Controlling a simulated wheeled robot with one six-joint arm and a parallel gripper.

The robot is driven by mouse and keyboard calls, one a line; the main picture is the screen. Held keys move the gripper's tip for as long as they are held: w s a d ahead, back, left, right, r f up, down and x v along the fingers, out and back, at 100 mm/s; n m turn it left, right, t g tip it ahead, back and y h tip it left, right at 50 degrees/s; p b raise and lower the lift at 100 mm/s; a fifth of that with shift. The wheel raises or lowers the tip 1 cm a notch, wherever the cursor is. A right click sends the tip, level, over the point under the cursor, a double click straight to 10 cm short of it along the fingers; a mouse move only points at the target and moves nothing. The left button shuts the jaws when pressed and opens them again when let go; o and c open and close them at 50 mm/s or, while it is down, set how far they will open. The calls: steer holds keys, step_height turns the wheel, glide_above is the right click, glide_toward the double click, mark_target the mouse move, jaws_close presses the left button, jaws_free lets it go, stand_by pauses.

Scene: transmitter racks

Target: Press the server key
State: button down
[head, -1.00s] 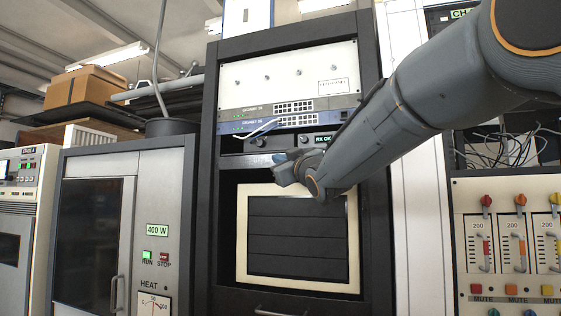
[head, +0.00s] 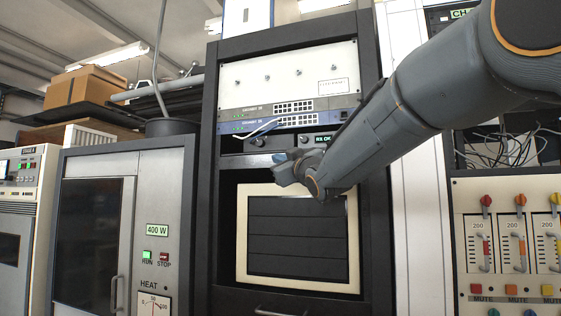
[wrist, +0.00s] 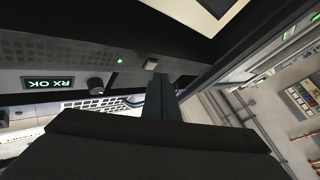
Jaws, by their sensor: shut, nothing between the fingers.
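No key with a readable "server" label shows. In the wrist view, which is upside down, a small square grey-brown button (wrist: 150,64) sits on the dark rack panel (wrist: 75,55), beside a lit green lamp (wrist: 120,61). My gripper (wrist: 158,80) is shut and empty. Its fingertips appear just below the button in the picture; I cannot tell whether they touch it.
A dark knob (wrist: 95,86) is beside the RX OK display. Blue and grey network units (head: 290,122) sit above it in the head view. A cream-framed panel (head: 242,235) is below my wrist. A 400 W cabinet (head: 180,185) stands left; a slider panel (head: 505,275) stands right.

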stand_by(0.4)
steer(key=shift+w+d, duration=0.15)
steer(key=shift+w, duration=0.35)
stand_by(0.3)
steer(key=shift+s+b, duration=0.45)
steer(key=shift+s, duration=0.05)
steer(key=shift+s+a, duration=0.1)
steer(key=shift+a, duration=0.1)
steer(key=s+b, duration=0.1)
steer(key=s+a+b, duration=0.1)
steer(key=s, duration=0.1)
steer(key=s+a+b, duration=0.1)
steer(key=s, duration=0.1)
steer(key=shift+s+b, duration=0.25)
steer(key=shift+b, duration=0.1)
stand_by(0.4)
